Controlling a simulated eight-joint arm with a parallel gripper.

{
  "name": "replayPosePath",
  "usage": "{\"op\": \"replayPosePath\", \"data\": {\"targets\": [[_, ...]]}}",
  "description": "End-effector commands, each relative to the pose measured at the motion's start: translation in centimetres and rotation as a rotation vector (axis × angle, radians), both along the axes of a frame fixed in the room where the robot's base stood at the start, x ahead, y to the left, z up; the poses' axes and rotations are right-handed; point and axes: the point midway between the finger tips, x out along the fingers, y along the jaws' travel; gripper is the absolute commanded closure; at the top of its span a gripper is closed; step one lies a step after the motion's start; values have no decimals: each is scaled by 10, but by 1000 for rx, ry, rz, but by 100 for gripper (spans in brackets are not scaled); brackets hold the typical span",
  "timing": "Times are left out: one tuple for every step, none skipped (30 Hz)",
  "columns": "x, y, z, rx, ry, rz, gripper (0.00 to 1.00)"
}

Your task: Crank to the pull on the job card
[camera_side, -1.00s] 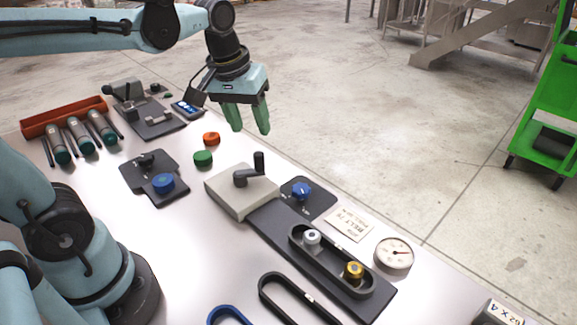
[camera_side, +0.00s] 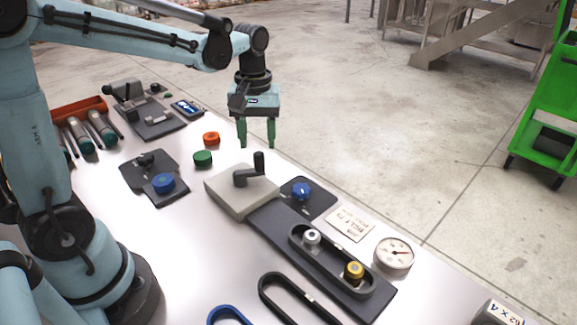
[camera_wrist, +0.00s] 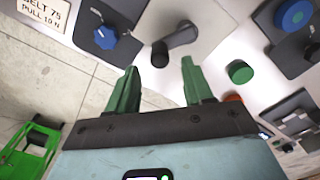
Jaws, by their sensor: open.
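My gripper (camera_side: 256,133) is open and empty, with green fingers pointing down. It hangs in the air above and behind the crank, apart from it. The dark crank handle (camera_side: 259,163) stands up from a light grey box (camera_side: 228,194); its arm and knob also show between and beyond my fingertips (camera_wrist: 158,80) in the wrist view (camera_wrist: 160,54). A belt rig (camera_side: 268,222) runs from the box, with a belt around a silver pulley (camera_side: 312,237) and a gold pulley (camera_side: 353,270). The job card (camera_side: 350,223) reads BELT 75, PULL 10 N in the wrist view (camera_wrist: 42,10). A round dial gauge (camera_side: 393,254) stands beside the rig.
A blue knob (camera_side: 301,191) on a dark plate sits beside the crank box. Green (camera_side: 203,158) and orange (camera_side: 211,138) caps lie to its left. Another blue knob (camera_side: 163,183) is farther left. Spare belts (camera_side: 285,298) lie in front. Screwdriver-like tools (camera_side: 80,135) lie by an orange tray (camera_side: 88,107).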

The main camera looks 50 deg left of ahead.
Motion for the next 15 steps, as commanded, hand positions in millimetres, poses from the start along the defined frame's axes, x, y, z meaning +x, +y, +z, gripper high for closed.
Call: {"op": "replayPosePath", "data": {"targets": [[0,0,-9,0,0,0,49],[0,0,-13,0,0,-1,49],[0,0,-19,0,0,-1,49],[0,0,-23,0,0,-1,49],[0,0,-27,1,-1,-1,49],[0,0,-31,1,-1,-1,49],[0,0,-35,1,-1,-1,49],[0,0,-37,1,-1,-1,49],[0,0,-41,1,-1,-1,49],[0,0,-43,1,-1,-1,49],[0,0,-45,1,-1,-1,49],[0,0,-47,1,-1,-1,49],[0,0,-48,1,-1,-1,49],[0,0,-49,1,-1,-1,49],[0,0,-50,1,-1,-1,49]]}}
